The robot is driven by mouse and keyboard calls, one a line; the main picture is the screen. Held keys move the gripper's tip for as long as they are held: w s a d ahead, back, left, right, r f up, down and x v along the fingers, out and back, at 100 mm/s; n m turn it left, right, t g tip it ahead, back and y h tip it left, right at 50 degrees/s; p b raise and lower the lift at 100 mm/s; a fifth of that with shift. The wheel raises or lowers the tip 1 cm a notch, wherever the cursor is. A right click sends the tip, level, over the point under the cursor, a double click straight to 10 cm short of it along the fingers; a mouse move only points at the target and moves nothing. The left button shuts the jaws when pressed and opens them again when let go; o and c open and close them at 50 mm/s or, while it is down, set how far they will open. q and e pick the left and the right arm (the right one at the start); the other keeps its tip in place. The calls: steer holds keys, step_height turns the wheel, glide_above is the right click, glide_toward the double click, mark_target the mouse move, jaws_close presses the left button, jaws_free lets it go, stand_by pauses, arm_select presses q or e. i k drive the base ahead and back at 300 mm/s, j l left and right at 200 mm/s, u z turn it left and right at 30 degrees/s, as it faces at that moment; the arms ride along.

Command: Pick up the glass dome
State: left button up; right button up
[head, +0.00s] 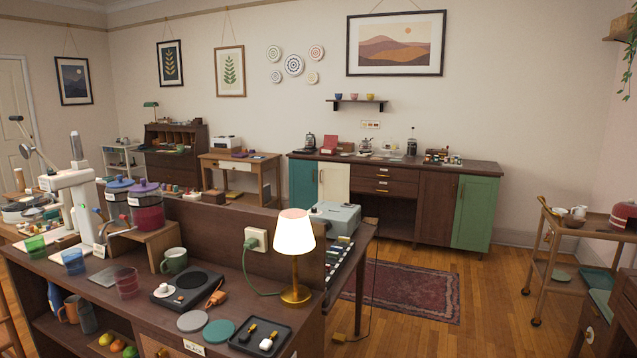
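I cannot make out a glass dome for certain in the head view. A small clear, rounded vessel (365,147) stands on the long back counter, too small to tell whether it is a dome or a kettle. A clear, round-looking item (16,212) sits at the far left edge, partly cut off and crowded by other things. Neither of my grippers shows in this view.
A dark wooden counter (95,283) fills the front left, with a lit lamp (294,240), drink dispensers, coloured glasses and a black tray (260,338). A trolley (541,262) stands at right. The floor around the rug (412,290) is mostly open.

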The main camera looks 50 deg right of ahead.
mark_target(388, 145)
steer(key=i+l+z, duration=0.1)
steer(key=l+z, duration=0.2)
steer(key=i+l+z, duration=0.25)
steer(key=l, duration=0.25)
steer(key=l+z, duration=0.3)
steer(key=i+l+z, duration=1.3)
steer(key=i, duration=0.25)
steer(key=i+z, duration=0.35)
steer(key=i, duration=2.2)
